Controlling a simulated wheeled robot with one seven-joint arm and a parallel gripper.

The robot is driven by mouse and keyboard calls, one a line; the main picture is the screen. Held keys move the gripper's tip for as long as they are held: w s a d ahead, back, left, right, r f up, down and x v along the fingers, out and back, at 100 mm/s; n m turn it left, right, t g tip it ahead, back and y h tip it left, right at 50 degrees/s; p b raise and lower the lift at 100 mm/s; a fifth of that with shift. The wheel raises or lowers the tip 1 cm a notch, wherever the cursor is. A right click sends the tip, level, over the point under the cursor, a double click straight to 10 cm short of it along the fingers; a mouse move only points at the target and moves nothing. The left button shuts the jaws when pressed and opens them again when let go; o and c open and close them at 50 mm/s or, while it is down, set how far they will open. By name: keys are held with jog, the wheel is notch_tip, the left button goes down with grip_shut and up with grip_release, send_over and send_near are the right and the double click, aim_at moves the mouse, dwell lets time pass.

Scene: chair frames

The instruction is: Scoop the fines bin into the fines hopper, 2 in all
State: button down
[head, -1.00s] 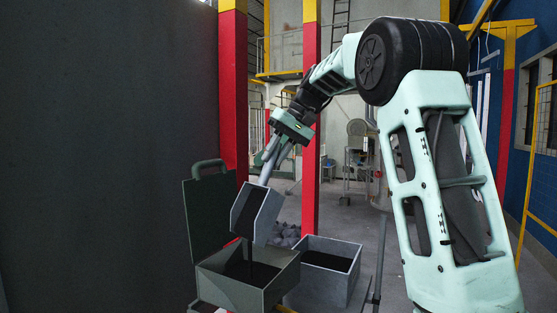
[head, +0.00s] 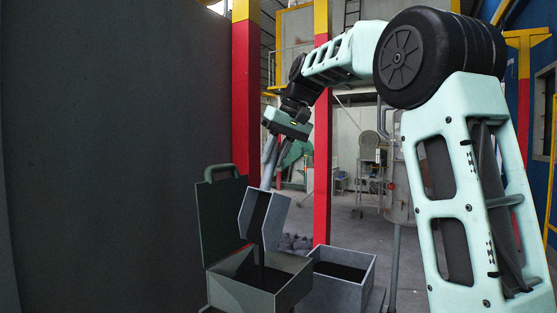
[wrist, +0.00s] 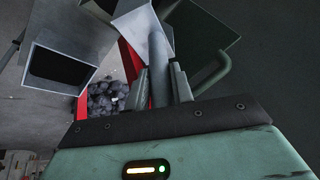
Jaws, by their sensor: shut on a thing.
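My gripper (head: 272,142) is shut on the handle of a grey scoop (head: 277,215). The handle also shows between the fingers in the wrist view (wrist: 157,68). The scoop hangs mouth-down above the lidded grey box, apparently the fines hopper (head: 287,292), and a dark stream (head: 262,258) runs from it into the box. The hopper's dark green lid (head: 220,215) stands open. Right beside the hopper is an open grey box, apparently the fines bin (head: 362,291), with dark fines (head: 340,271) inside. The bin also shows at upper left in the wrist view (wrist: 50,86).
A red and yellow post (head: 322,190) stands just behind the bin, and another (head: 245,95) rises behind the hopper. A pile of grey lumps (head: 297,242) lies on the floor behind. A dark wall (head: 100,150) fills the left side.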

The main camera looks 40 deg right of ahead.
jog(key=a+f+n+h+b, duration=0.1)
jog(key=a+f+h+b, duration=0.2)
jog(key=a, duration=0.7)
jog(key=a+f+n+h+b, duration=0.1)
jog(key=a+f+h+b, duration=0.3)
jog(key=a+h, duration=0.3)
jog(key=shift+s+a+f+t+h, duration=0.15)
jog(key=shift+s+a+t+h, duration=0.2)
jog(key=shift+a, duration=1.15)
dwell(1.7)
jog(key=shift+a, duration=0.1)
dwell(1.4)
